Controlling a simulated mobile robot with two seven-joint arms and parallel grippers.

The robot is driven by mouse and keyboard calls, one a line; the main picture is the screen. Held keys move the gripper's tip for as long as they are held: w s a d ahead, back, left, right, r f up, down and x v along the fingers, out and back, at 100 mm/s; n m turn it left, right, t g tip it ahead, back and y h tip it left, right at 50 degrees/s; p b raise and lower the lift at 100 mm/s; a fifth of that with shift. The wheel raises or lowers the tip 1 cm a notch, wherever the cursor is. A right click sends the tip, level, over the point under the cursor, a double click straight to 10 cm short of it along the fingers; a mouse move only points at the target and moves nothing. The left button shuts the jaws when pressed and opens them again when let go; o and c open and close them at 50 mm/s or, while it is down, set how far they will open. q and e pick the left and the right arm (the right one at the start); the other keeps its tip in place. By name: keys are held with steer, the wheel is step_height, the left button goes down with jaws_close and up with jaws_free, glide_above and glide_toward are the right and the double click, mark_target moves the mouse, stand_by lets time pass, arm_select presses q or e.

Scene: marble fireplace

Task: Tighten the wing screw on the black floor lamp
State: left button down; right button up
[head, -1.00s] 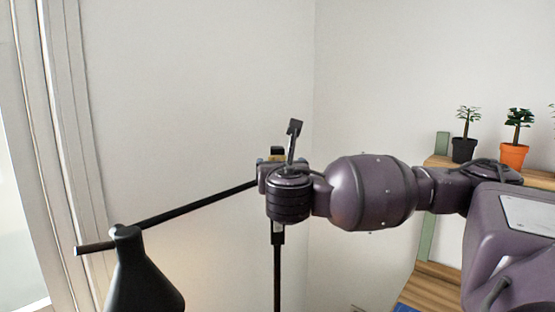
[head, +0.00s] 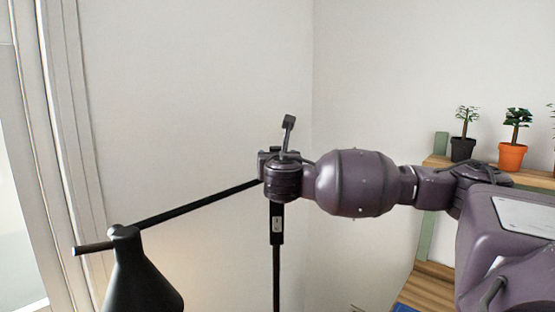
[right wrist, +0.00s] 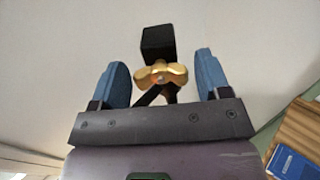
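The black floor lamp has a dark shade (head: 142,280) at lower left, a slanting arm (head: 195,205) and an upright pole (head: 277,275). My right arm reaches in from the right, and its wrist covers the joint where arm and pole meet. The brass wing screw (right wrist: 161,74) shows in the right wrist view, in front of the black lamp joint (right wrist: 158,43). My right gripper (right wrist: 160,80) is open, with one blue finger on each side of the screw and a gap to each. The screw is hidden in the head view. My left gripper is not in view.
A wooden shelf (head: 437,161) at right holds a black-potted plant (head: 463,149) and an orange-potted plant (head: 513,156). A blue book (right wrist: 293,163) lies on a wooden surface at lower right. Plain walls stand behind the lamp; a door frame is at left.

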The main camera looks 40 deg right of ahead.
steer(key=c, duration=0.7)
steer(key=shift+o, duration=0.2)
steer(key=m+p, duration=0.1)
steer(key=m, duration=0.5)
steer(key=m+p, duration=0.2)
steer(key=m, duration=0.4)
steer(key=m+p, duration=0.2)
steer(key=m, duration=0.3)
steer(key=shift+s+d+f+m, duration=0.15)
steer(key=shift+s+f+m, duration=0.05)
steer(key=shift+f+m, duration=0.2)
steer(key=o, duration=0.9)
steer(key=shift+r, duration=0.1)
